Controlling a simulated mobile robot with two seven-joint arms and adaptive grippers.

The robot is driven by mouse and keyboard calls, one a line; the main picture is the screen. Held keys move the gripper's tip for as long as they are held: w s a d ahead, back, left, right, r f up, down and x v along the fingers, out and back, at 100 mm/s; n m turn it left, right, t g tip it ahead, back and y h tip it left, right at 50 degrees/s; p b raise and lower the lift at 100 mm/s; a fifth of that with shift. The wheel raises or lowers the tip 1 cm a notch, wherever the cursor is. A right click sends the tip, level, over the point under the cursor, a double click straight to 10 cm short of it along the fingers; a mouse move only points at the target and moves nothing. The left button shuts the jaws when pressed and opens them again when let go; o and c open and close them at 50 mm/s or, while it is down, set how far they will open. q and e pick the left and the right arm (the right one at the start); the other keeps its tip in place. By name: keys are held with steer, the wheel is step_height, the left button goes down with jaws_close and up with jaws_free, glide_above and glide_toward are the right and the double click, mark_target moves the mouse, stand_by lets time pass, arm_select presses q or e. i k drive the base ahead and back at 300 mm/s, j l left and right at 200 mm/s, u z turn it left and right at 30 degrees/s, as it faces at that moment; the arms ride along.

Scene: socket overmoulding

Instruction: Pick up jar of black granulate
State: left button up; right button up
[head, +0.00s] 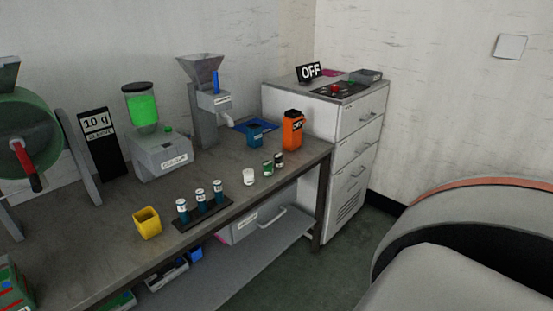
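Three small jars stand close together near the front edge of the grey workbench (100,238) in the head view. One is a dark, black-looking jar (279,160), the rightmost and farthest of the three. Beside it stand a green jar (267,167) and a white jar (249,177). The dark jar looks upright; its contents and label are too small to read. Neither of my grippers shows in the head view.
A rack (205,216) holds three labelled vials, with a yellow container (147,223) to its left. Behind the jars stand a blue container (255,135), an orange container (292,131) and a hopper machine (204,105). A white drawer cabinet (298,105) adjoins the bench's right end.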

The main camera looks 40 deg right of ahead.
mark_target(278, 158)
steer(key=i+l+z, duration=0.45)
steer(key=l, duration=0.4)
steer(key=i+l+z, duration=0.5)
steer(key=i+l, duration=0.1)
steer(key=l, duration=0.1)
